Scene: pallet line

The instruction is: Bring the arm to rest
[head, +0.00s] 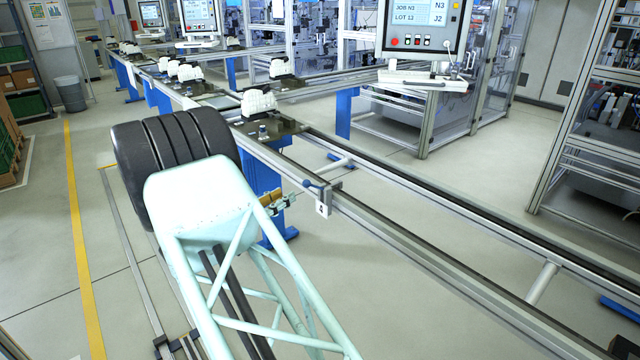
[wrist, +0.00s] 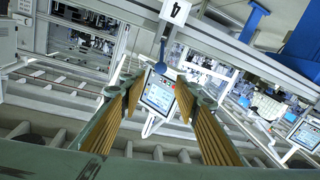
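My gripper (head: 273,203) shows in the head view just past my pale green arm, beside the near conveyor rail, and is partly hidden by the arm. In the wrist view my gripper (wrist: 159,84) has its two yellow-padded fingers spread apart.
The conveyor rail (head: 420,258) runs close along the right of my arm. A tag marked 4 (head: 322,209) hangs on it near my gripper. Pallets carry white castings (head: 258,103) farther up the line. A control panel (head: 422,25) stands behind. The floor at left, along the yellow line (head: 76,220), is clear.

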